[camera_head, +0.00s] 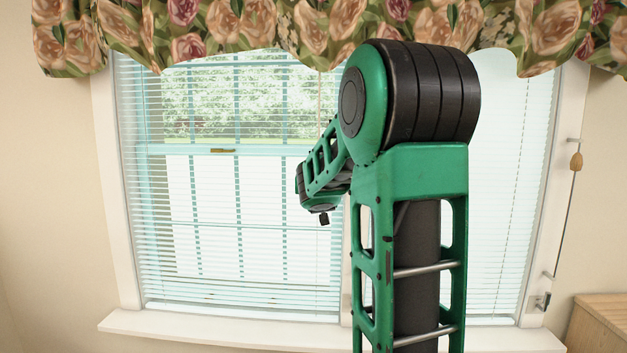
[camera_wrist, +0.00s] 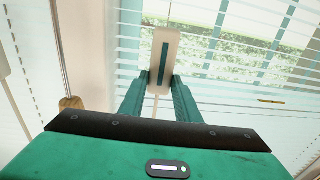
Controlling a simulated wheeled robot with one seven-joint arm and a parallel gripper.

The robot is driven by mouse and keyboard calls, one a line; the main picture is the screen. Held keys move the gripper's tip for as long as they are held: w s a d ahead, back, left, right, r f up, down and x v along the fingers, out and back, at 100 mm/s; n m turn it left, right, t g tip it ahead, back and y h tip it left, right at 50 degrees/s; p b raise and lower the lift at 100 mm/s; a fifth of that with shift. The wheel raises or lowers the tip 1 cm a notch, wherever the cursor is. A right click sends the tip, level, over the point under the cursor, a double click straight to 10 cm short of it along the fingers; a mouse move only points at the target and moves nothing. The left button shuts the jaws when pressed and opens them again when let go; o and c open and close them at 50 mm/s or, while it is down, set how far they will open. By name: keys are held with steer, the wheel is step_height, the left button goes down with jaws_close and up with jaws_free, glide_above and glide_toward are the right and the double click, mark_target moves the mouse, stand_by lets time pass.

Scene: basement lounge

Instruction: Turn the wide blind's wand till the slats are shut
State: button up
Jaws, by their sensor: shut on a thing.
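The left blind (camera_head: 240,190) has tilted, open slats, and greenery shows between them. Its slats also show in the wrist view (camera_wrist: 225,110). A thin pale wand (camera_head: 319,90) hangs near this blind's right side. In the wrist view, a pale block with a dark strip (camera_wrist: 153,62) sits at the tips of my gripper (camera_wrist: 159,82), with a thin rod above it. My gripper is shut on this piece, which looks like part of the wand. In the head view, my arm hides the fingers and the wand's lower part.
The right blind (camera_head: 505,190) looks nearly shut and is partly behind my arm. A floral valance (camera_head: 200,35) hangs above. The sill (camera_head: 225,328) juts out below. A cord with a wooden end (camera_head: 576,161) hangs at right, above a wooden cabinet (camera_head: 600,318).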

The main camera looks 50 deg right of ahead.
steer(key=n+t+y, duration=0.1)
steer(key=n+y, duration=0.2)
steer(key=y, duration=0.1)
steer(key=d+n+t+y, duration=0.1)
steer(key=n+t+y, duration=0.1)
steer(key=y, duration=0.3)
steer(key=d+n+t+y, duration=0.1)
steer(key=n+t+y, duration=0.1)
steer(key=n+y, duration=0.2)
steer(key=shift+s+d+r+n+y, duration=0.1)
steer(key=shift+s+d+n+y, duration=0.05)
steer(key=shift+s+n+y, duration=0.2)
steer(key=shift+n+y, duration=0.35)
steer(key=shift+y, duration=0.2)
steer(key=o, duration=1)
steer(key=shift+o, duration=0.2)
